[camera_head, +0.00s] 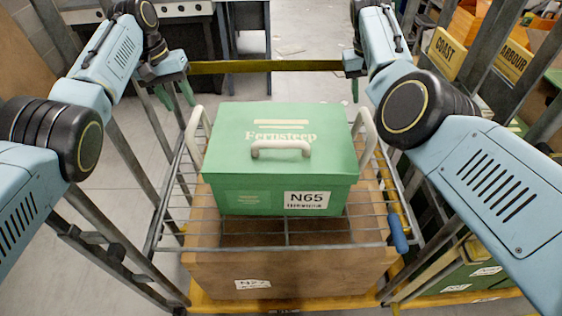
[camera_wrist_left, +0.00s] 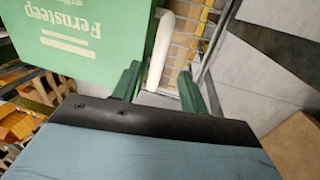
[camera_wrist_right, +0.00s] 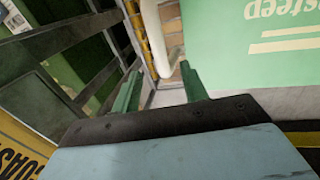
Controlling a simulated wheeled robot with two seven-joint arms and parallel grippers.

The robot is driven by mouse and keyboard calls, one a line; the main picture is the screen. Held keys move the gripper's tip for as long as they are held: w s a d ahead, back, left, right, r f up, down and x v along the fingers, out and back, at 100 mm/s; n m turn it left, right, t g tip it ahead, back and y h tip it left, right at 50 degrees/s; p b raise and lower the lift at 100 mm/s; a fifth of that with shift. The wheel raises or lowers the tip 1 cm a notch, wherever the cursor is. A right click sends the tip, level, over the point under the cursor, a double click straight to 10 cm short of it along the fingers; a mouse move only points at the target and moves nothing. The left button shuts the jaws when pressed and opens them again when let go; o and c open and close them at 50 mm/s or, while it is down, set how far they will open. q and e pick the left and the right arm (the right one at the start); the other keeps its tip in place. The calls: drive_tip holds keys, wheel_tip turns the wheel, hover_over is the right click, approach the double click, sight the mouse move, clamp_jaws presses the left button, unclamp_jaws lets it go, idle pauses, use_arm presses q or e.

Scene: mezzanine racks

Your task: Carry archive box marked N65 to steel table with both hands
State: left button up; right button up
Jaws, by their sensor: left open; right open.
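The green archive box (camera_head: 285,150) marked N65 sits level on a wire shelf (camera_head: 240,238) of a rolling cage, with its lid on. It has a white handle on each side. My left gripper (camera_head: 178,92) is open near the far left of the box. In the left wrist view the left handle (camera_wrist_left: 161,50) appears in line with the gap between its fingers (camera_wrist_left: 160,85). My right gripper (camera_head: 354,85) is open near the far right. In the right wrist view the right handle (camera_wrist_right: 154,38) appears ahead of its fingers (camera_wrist_right: 160,88). Neither gripper visibly holds anything.
A brown carton (camera_head: 290,265) is under the wire shelf. Grey cage posts (camera_head: 130,160) stand on both sides, and a yellow bar (camera_head: 265,66) crosses the back. A grey metal table (camera_head: 180,10) stands at the far back left. Yellow-labelled bins (camera_head: 450,52) are at the right.

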sight(191, 122)
use_arm(q)
drive_tip(key=f, duration=0.2)
drive_tip(key=d+f, duration=0.1)
drive_tip(key=f, duration=0.5)
drive_tip(key=shift+s+d+f, duration=0.1)
drive_tip(key=shift+d+f, duration=0.1)
drive_tip(key=shift+d, duration=0.15)
use_arm(e)
drive_tip(key=f, duration=0.2)
drive_tip(key=d+f, duration=0.1)
drive_tip(key=f, duration=0.5)
drive_tip(key=shift+d+f, duration=0.2)
drive_tip(key=shift+d, duration=0.15)
use_arm(q)
clamp_jaws()
use_arm(e)
clamp_jaws()
use_arm(q)
drive_tip(key=shift+r, duration=0.1)
use_arm(e)
drive_tip(key=shift+r, duration=0.1)
